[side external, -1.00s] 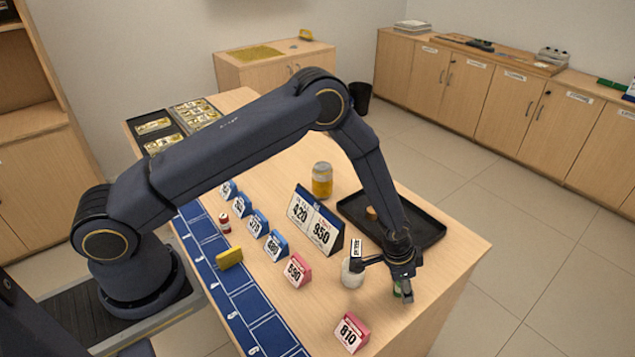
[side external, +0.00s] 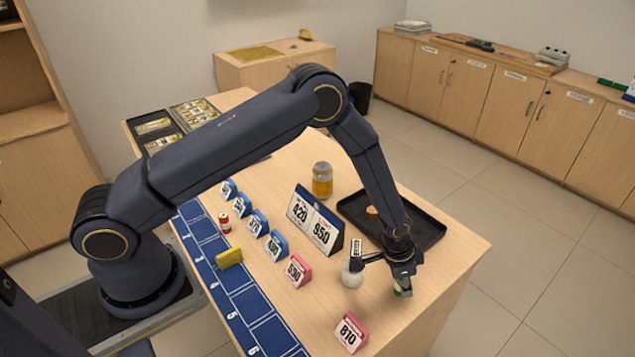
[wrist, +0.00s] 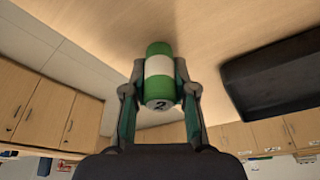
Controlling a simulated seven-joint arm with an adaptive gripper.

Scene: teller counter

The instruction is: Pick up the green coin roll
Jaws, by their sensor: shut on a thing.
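The green coin roll (wrist: 159,72) has a white band and a "2" on its near end. In the wrist view it sits between the two fingers of my gripper (wrist: 160,95), which is shut on it. In the side view my gripper (side external: 403,286) is low over the front right part of the counter, and the green and white roll (side external: 402,292) shows only partly below the fingers. I cannot tell exactly how far the roll is above the counter.
A pink 810 sign (side external: 351,333) and a pink 530 sign (side external: 297,270) stand nearby. A black tray (side external: 428,236) lies behind. A large 420/950 sign (side external: 315,219) and a yellow jar (side external: 322,181) stand farther back.

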